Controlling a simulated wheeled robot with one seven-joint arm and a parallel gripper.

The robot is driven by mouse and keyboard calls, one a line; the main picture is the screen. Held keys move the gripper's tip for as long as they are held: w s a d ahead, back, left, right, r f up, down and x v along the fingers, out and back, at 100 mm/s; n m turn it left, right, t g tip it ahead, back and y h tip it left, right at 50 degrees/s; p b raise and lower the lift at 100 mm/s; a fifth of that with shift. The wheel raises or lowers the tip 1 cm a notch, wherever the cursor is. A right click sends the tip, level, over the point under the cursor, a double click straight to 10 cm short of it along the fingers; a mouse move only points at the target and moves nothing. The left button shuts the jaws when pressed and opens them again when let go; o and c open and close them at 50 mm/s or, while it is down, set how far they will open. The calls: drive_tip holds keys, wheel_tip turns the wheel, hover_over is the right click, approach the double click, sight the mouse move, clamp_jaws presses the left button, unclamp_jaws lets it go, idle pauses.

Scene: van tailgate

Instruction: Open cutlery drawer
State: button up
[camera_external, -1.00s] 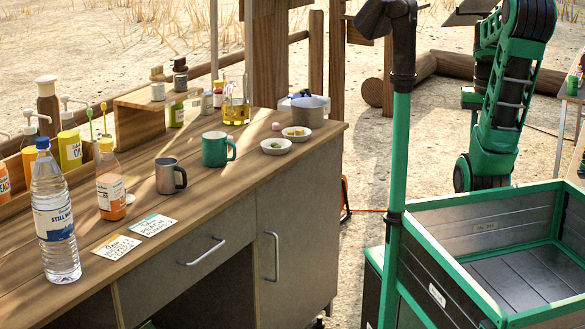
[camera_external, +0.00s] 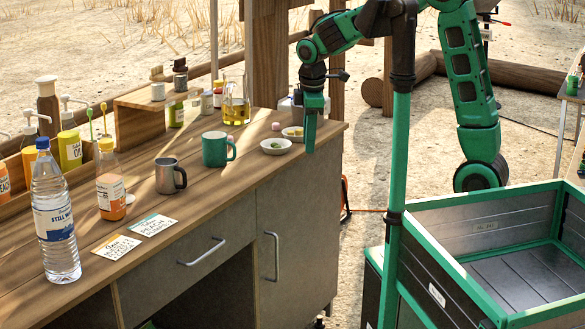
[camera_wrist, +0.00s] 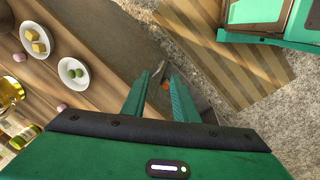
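The cutlery drawer (camera_external: 190,272) is a grey front under the wooden counter, with a horizontal metal bar handle (camera_external: 201,252). It looks shut, its face in line with the counter front. My gripper (camera_external: 310,148) hangs fingers-down at the counter's right end, beside the white bowls and well to the right of the drawer handle. In the wrist view my two green fingers (camera_wrist: 166,75) stand apart with nothing between them. I cannot make out the drawer handle in the wrist view.
A cupboard door with an upright handle (camera_external: 272,256) is right of the drawer. The counter (camera_external: 75,300) carries bottles, a grey mug (camera_external: 169,176), a teal mug (camera_external: 215,149) and two bowls. A green pole (camera_external: 398,190) and an open green-edged crate (camera_external: 480,290) stand at right.

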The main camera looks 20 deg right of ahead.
drive_tip(key=s+a+f+n, duration=0.2)
drive_tip(key=s+a+n, duration=0.15)
drive_tip(key=a, duration=0.45)
drive_tip(key=s+a+f+n, duration=0.15)
drive_tip(key=s+a, duration=0.25)
drive_tip(key=a, duration=0.5)
drive_tip(key=n+y, duration=0.2)
drive_tip(key=n, duration=0.4)
approach(209, 252)
drive_tip(key=x, duration=0.7)
drive_tip(key=shift+w+a, duration=0.15)
drive_tip(key=shift+w, duration=0.1)
clamp_jaws()
